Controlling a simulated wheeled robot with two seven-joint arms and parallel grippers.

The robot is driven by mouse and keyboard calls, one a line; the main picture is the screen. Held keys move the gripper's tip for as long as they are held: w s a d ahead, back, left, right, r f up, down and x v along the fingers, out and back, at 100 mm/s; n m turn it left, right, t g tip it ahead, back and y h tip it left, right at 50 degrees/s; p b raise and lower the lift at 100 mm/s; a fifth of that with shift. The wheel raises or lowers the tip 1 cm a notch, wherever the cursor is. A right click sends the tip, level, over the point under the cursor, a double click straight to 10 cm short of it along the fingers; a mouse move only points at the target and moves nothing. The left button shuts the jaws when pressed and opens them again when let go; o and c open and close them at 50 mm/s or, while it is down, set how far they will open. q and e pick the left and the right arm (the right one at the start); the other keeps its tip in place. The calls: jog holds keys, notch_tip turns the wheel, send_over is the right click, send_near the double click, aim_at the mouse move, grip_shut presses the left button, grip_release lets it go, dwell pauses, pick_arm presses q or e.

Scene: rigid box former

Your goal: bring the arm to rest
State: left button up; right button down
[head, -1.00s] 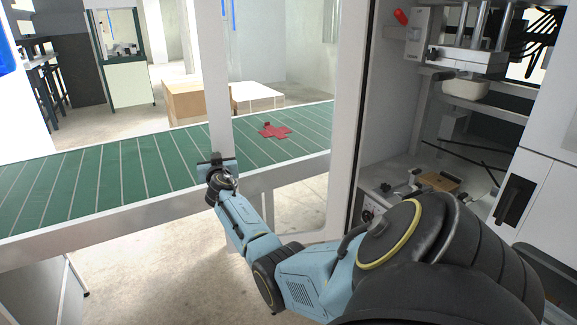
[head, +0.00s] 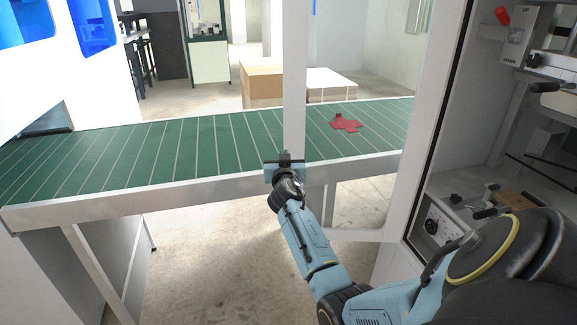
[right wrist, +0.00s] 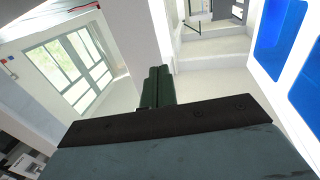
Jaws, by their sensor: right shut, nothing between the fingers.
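My right arm (head: 308,245) reaches up from the lower right in the head view. Its gripper (head: 284,158) is at the near edge of the green conveyor (head: 190,147), in front of a grey upright post (head: 294,75). In the right wrist view the two dark green fingers (right wrist: 158,86) lie together with nothing between them. A flat red cross-shaped box blank (head: 346,124) lies on the conveyor to the right of the gripper and apart from it. My left gripper does not show.
The machine cabinet (head: 510,110) with a knob panel (head: 440,224) stands at the right. Its frame post (head: 432,100) rises beside my arm. Cardboard boxes (head: 262,83) stand behind the conveyor. The floor (head: 210,270) left of my arm looks clear.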

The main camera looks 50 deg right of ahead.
jog(key=v, duration=0.6)
jog(key=shift+w+a, duration=0.15)
jog(key=shift+a, duration=0.25)
jog(key=shift+f, duration=0.15)
